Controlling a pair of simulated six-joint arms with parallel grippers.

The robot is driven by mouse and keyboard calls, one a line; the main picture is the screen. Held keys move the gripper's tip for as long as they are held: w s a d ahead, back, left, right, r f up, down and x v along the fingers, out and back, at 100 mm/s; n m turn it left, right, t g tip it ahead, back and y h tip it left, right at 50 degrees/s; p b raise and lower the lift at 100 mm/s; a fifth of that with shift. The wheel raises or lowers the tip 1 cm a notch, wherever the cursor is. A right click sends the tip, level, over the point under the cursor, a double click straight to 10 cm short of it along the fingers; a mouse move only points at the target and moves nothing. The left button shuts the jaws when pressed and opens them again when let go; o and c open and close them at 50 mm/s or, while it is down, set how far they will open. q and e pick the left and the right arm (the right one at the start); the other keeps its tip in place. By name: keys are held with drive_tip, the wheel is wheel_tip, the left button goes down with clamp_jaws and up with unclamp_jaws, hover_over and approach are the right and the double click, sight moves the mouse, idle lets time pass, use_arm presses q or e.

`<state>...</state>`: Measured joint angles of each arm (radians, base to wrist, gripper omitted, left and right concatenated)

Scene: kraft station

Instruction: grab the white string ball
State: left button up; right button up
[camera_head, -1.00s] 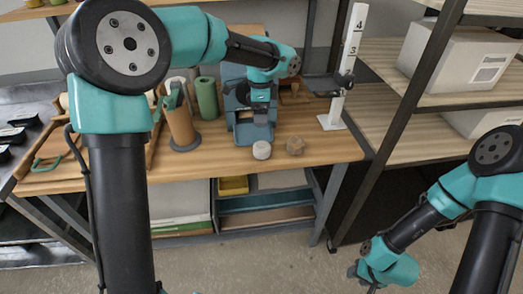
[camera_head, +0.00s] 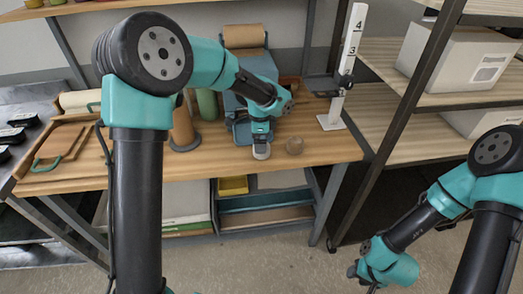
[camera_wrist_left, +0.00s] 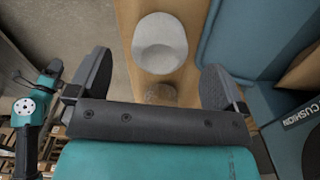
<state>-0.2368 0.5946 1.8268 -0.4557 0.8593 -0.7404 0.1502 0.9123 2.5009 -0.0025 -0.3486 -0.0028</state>
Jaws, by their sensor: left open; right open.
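The white string ball (camera_head: 261,152) sits near the front edge of the wooden table, and shows large in the left wrist view (camera_wrist_left: 160,42). My left gripper (camera_head: 261,138) is just above and behind it in the head view. In the left wrist view its two fingers (camera_wrist_left: 155,62) are spread wide and empty, with the white ball ahead between the lines of the fingertips. A brown string ball (camera_head: 295,145) lies right of the white one and also shows in the left wrist view (camera_wrist_left: 160,94). My right gripper (camera_head: 366,278) is open, low over the floor, away from the table.
A blue-grey bin (camera_head: 240,128) stands close behind the balls. A green cylinder (camera_head: 207,104) and a brown cone (camera_head: 183,128) stand to the left. A white post with numbers (camera_head: 347,55) stands at the right end. The tabletop front right is clear.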

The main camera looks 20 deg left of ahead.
use_arm(q)
drive_tip(key=shift+f, duration=2.6)
drive_tip(key=c, duration=1)
drive_tip(key=shift+c, duration=0.2)
